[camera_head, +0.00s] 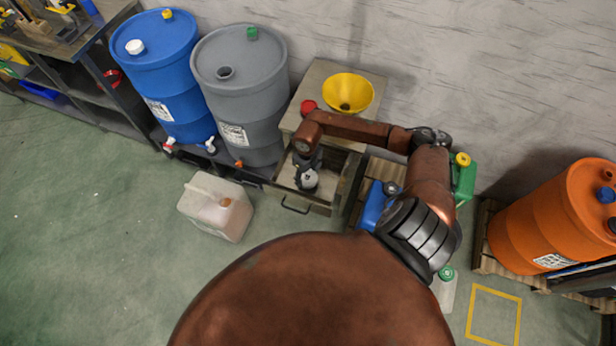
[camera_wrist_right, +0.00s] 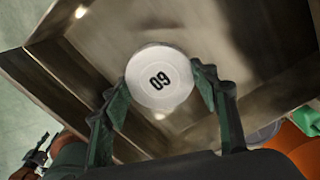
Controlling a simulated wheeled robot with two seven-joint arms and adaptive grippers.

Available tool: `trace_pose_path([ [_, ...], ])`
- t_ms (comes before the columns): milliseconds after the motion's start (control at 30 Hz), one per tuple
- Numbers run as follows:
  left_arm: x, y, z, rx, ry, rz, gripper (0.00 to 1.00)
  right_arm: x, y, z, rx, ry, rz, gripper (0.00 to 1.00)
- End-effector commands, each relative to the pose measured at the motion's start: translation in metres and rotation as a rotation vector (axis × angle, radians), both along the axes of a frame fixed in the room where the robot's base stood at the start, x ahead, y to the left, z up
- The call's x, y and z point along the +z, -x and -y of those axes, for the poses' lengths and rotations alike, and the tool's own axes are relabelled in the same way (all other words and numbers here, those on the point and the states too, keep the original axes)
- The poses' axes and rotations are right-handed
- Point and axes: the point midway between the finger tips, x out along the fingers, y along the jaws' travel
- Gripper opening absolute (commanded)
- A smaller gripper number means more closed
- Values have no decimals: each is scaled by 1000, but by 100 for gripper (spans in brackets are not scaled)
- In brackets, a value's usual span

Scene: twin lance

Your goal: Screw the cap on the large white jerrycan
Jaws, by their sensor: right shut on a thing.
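A large whitish jerrycan (camera_head: 205,212) stands on the floor left of the drawer cabinet. A small orange-brown round spot shows on its top; I cannot tell whether it is a mouth or a cap. My right gripper (camera_head: 308,172) reaches down into the open drawer. It is shut on a round white cap (camera_head: 310,181). The jerrycan is not clear in that view. My left gripper is not in view.
The open drawer (camera_head: 295,208) has metal walls around my gripper. A yellow funnel (camera_head: 348,88) and a red cap (camera_head: 308,107) are on the cabinet. Blue (camera_head: 165,75) and grey (camera_head: 240,90) drums stand behind the jerrycan. Floor left of the jerrycan is clear.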

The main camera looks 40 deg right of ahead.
Motion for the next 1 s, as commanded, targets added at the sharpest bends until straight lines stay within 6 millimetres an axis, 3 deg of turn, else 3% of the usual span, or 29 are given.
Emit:
trace_pose_path([
  [1000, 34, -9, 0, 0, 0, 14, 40, 50, 0, 0, 1, 0, 1, 25],
])
